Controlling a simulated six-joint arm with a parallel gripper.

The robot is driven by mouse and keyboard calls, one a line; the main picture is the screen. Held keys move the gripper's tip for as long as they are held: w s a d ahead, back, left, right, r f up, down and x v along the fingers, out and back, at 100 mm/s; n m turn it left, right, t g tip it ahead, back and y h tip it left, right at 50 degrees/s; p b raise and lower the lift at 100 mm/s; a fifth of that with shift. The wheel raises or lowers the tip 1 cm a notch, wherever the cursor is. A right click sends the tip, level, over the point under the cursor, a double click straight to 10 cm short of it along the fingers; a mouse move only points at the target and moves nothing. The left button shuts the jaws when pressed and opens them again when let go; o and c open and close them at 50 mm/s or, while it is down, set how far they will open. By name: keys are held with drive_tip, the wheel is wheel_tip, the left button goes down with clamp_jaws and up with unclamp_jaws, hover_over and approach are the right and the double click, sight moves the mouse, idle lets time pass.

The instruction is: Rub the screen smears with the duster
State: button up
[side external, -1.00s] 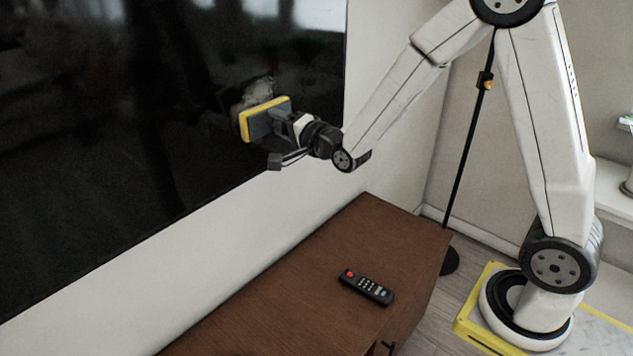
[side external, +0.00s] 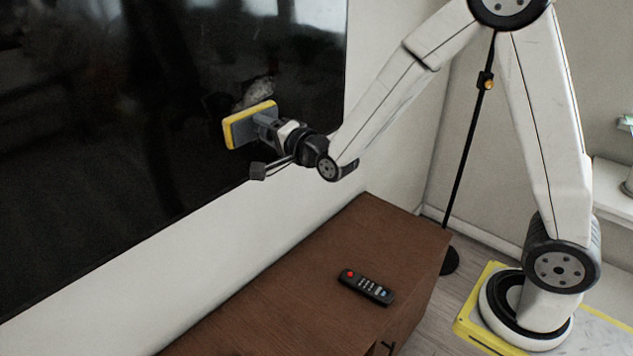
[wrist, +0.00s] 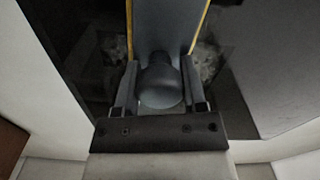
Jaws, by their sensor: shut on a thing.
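The duster (side external: 248,125) is a flat grey block with a yellow pad, held up in front of the dark screen (side external: 110,130). My gripper (side external: 272,130) is shut on its handle; the wrist view also shows the rounded grey handle (wrist: 161,82) between the two fingers. The pad faces the screen; I cannot tell whether it touches. A greyish smear (side external: 258,90) shows on the screen just above and right of the duster. In the wrist view a mottled pale smear (wrist: 207,62) shows right of the duster. Part of the screen is hidden behind the duster.
A brown wooden cabinet (side external: 310,265) stands below the screen, with a black remote (side external: 366,287) on top. A thin black pole (side external: 466,150) stands behind my arm. The cabinet top is otherwise clear.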

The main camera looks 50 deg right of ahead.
sight(242, 122)
drive_tip(key=shift+a, duration=0.2)
drive_tip(key=shift+w+a+r, duration=0.1)
drive_tip(key=shift+w+a, duration=0.05)
drive_tip(key=shift+a, duration=1.65)
drive_tip(key=shift+r, duration=1.1)
drive_tip(key=shift+d, duration=0.2)
drive_tip(key=shift+d+f, duration=0.1)
drive_tip(key=shift+d, duration=1.65)
